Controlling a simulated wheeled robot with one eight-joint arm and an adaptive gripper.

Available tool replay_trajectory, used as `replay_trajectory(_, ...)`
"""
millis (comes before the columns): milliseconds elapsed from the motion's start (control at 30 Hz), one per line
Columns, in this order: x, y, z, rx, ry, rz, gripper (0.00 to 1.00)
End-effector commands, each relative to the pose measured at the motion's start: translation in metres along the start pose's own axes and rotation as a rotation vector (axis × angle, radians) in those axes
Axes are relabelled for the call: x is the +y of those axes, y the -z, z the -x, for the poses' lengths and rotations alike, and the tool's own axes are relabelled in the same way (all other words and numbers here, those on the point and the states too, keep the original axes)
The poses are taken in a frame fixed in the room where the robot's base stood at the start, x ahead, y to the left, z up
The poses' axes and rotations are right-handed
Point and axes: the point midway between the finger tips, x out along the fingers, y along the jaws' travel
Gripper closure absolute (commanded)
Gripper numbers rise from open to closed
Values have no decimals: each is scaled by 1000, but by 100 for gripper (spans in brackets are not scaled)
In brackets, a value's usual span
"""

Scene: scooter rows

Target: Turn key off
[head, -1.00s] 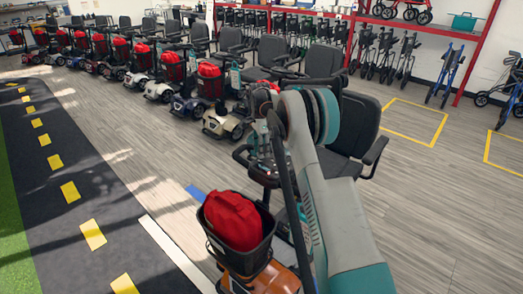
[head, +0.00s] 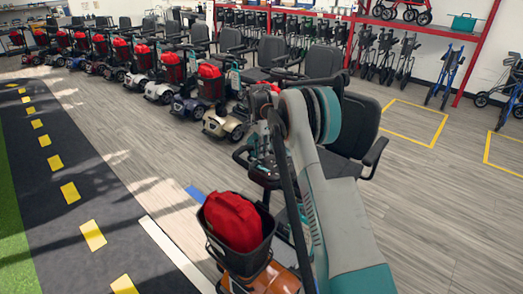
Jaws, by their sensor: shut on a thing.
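The nearest scooter has an orange body (head: 275,279), a black front basket (head: 238,258) with a red bag (head: 233,221) in it, and a dark control console (head: 264,173) on its tiller. My arm reaches over from the lower right. My gripper (head: 261,152) points down at the console and is shut on the key there. The key itself is too small and too covered to make out, so its turn angle cannot be told.
The scooter's black seat (head: 352,128) stands just behind my arm. A row of scooters (head: 222,118) runs to the far left. Walkers (head: 380,52) stand along the back wall. Grey floor (head: 450,200) at the right is clear.

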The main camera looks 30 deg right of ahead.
Motion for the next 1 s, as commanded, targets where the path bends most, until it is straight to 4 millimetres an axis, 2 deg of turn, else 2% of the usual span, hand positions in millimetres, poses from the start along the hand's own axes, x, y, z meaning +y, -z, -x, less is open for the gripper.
replay_trajectory(600,1,1,1,1,79,557,100)
replay_trajectory(1000,1,1,1,1,114,813,100)
